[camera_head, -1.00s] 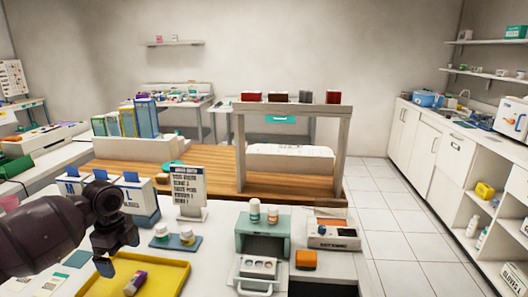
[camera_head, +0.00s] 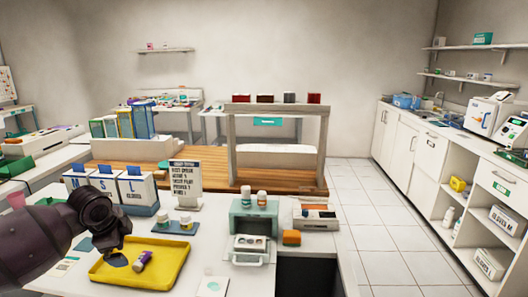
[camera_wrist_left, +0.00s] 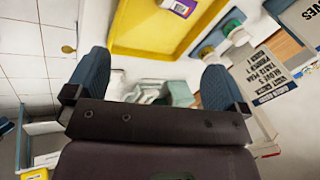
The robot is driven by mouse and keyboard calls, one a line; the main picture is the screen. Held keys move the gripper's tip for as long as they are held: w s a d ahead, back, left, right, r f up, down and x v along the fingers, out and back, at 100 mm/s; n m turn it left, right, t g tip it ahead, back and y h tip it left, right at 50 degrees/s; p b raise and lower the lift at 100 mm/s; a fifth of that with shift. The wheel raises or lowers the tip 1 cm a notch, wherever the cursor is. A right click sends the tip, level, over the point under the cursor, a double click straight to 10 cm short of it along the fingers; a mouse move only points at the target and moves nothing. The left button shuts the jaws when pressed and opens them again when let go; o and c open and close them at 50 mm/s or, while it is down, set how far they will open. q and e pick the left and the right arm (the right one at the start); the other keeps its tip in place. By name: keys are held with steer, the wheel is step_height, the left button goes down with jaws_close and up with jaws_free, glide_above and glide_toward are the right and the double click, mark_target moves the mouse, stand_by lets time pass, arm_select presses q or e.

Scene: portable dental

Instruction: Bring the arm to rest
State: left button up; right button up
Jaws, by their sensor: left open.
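My left gripper (camera_head: 110,250) shows in the head view at the lower left, above the rear left part of a yellow tray (camera_head: 172,272). In the left wrist view its two blue fingers (camera_wrist_left: 155,85) stand wide apart with nothing between them. A purple and white tube (camera_head: 142,260) lies in the tray, apart from the fingers. The tube also shows at the top of the left wrist view (camera_wrist_left: 178,7).
Glove boxes (camera_head: 108,188) stand close behind the left arm, next to a text sign (camera_head: 186,180). Two bottles on a blue mat (camera_head: 174,227) are behind the tray. A green cabinet (camera_head: 253,222) stands to the right. Open floor (camera_head: 375,220) lies farther right.

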arm_select(q)
steer(key=w+d+n+t+h, duration=0.25)
steer(key=d+t, duration=0.25)
steer(key=d, duration=0.3)
steer(key=s+d+f+n+t+h, duration=0.2)
steer(key=s+d+f+n+t, duration=0.15)
steer(key=s+d+f, duration=0.35)
steer(key=s+a+f+n+y, duration=0.1)
steer(key=s+f, duration=0.4)
steer(key=s, duration=0.5)
steer(key=s+a+f+n+g+y, duration=0.1)
steer(key=s+a+f+n+y, duration=0.1)
steer(key=s+f, duration=0.4)
steer(key=s+a+f+n+g+y, duration=0.1)
steer(key=s+f+n, duration=0.4)
steer(key=s, duration=1)
steer(key=shift+s+a+f+y, duration=0.25)
steer(key=shift+a+y, duration=0.1)
steer(key=shift+a, duration=0.55)
